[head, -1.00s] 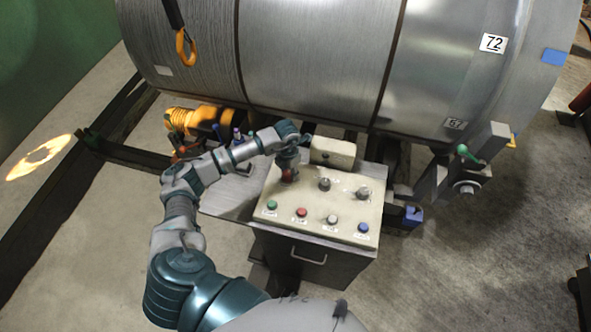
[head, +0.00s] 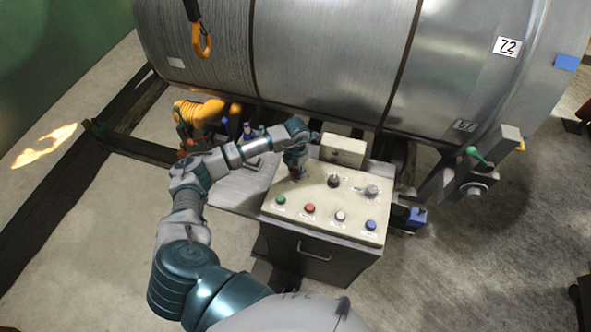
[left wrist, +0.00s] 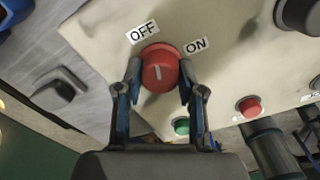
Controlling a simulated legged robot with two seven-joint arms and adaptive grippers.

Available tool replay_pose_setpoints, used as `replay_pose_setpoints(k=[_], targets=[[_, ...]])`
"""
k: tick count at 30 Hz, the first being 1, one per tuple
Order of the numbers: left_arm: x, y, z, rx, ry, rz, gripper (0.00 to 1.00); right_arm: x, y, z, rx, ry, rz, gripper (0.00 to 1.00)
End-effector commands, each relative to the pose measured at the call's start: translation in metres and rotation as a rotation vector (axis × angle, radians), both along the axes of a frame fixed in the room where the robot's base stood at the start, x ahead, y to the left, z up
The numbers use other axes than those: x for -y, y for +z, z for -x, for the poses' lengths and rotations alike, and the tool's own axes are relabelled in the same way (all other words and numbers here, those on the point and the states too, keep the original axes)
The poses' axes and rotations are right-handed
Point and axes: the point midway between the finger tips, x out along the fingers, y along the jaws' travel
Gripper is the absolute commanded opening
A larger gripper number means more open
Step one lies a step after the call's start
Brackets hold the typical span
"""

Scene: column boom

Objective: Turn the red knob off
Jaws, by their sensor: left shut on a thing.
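The red knob (left wrist: 160,70) sits on the cream control panel (head: 325,222), with OFF and ON labels beside it in the left wrist view. Its white mark points up and slightly left in that view, between the OFF label (left wrist: 142,32) and the ON label (left wrist: 196,45). My left gripper (left wrist: 158,75) has its two fingers on either side of the knob and is shut on it. In the head view my left gripper (head: 296,172) comes down on the panel's upper left and mostly hides the knob. My right gripper is not in view.
The panel also bears a black knob (head: 333,181), a grey knob (head: 371,191) and green, red (head: 310,208), white and blue (head: 371,225) buttons. A large metal drum (head: 330,60) lies behind it. A yellow machine part (head: 203,110) stands at the left.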

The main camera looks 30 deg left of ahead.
Motion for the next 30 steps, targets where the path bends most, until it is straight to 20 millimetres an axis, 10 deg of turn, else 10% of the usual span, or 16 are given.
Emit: replay_pose_setpoints(k=[10,11,14,30], targets=[[0.0,0.004,-0.005,0.02,0.003,0.004,0.03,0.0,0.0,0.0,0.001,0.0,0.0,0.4],[0.0,0.004,-0.006,0.02,0.003,0.004,0.43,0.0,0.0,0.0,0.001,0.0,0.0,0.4],[0.0,0.004,-0.005,0.018,0.002,0.004,0.64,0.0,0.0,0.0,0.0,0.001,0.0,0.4],[0.0,0.038,-0.004,0.016,-0.001,0.003,0.64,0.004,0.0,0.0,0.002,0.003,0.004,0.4]])
